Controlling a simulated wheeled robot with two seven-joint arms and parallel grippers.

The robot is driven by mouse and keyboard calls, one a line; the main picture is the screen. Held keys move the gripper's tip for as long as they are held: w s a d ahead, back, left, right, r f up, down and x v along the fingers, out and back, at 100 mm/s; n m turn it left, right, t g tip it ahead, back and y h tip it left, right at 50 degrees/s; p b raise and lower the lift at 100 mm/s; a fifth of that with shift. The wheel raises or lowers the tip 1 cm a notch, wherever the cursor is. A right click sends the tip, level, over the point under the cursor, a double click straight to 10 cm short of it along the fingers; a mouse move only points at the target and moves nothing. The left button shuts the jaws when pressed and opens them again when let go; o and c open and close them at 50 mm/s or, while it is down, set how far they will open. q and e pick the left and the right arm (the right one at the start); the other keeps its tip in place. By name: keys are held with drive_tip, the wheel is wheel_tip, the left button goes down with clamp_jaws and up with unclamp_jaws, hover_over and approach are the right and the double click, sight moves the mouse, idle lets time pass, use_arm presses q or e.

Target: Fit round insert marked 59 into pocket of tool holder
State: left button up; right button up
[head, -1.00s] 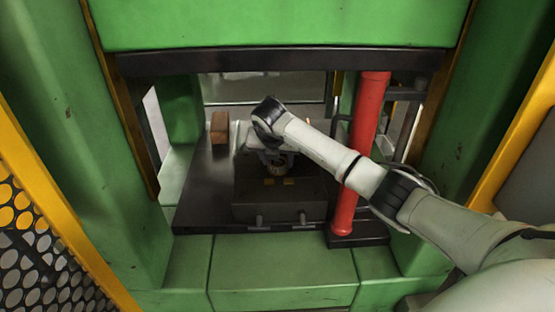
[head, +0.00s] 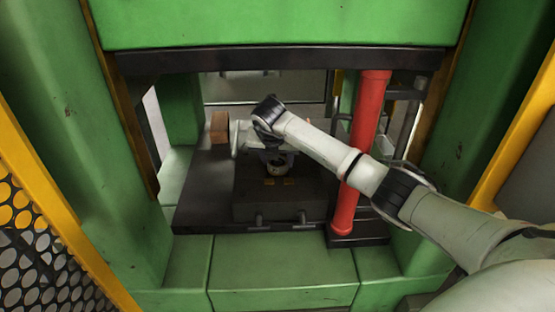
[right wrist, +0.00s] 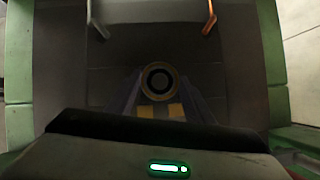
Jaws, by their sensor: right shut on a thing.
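My right gripper (head: 277,166) is shut on a small round insert (head: 278,171) over the dark tool holder block (head: 280,205). Two yellow marks show on the block's top in front of the insert. The pocket is hidden under the insert and fingers, and I cannot tell whether the insert is above it or partly in it. The mark 59 is not readable. My left gripper is not in view.
A brown block (head: 219,127) stands at the back left of the dark press bed (head: 203,190). A red column (head: 362,150) stands right of the holder, with my right forearm passing in front. Green press walls enclose both sides. The bed left of the holder is clear.

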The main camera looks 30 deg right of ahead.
drive_tip(key=shift+w+f+b, duration=0.1)
drive_tip(key=shift+f+b, duration=0.35)
drive_tip(key=shift+b, duration=0.1)
idle(0.8)
idle(0.3)
drive_tip(key=o, duration=1.7)
drive_tip(key=shift+f, duration=0.15)
drive_tip(key=v, duration=1)
drive_tip(key=shift+a+r+p, duration=0.1)
drive_tip(key=shift+r+p, duration=0.15)
drive_tip(key=shift+p, duration=0.1)
